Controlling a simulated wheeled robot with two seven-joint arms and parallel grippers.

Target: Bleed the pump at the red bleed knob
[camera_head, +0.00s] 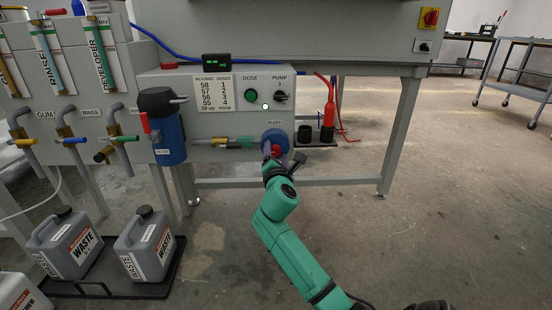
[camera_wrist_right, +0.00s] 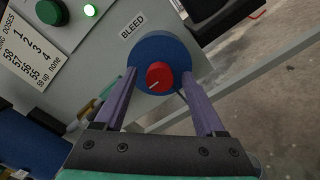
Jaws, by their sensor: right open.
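The red bleed knob (camera_wrist_right: 159,76) sits at the centre of a round blue pump face (camera_wrist_right: 178,51) under the BLEED label in the right wrist view. My left gripper is not in view.
The panel has a green DOSE button (camera_head: 251,95), a lit lamp (camera_head: 265,106) and a PUMP switch (camera_head: 281,97). A blue filter (camera_head: 168,140) and taps are at left. Grey waste jugs (camera_head: 146,243) stand on a black tray. A table leg (camera_head: 400,135) stands to the right.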

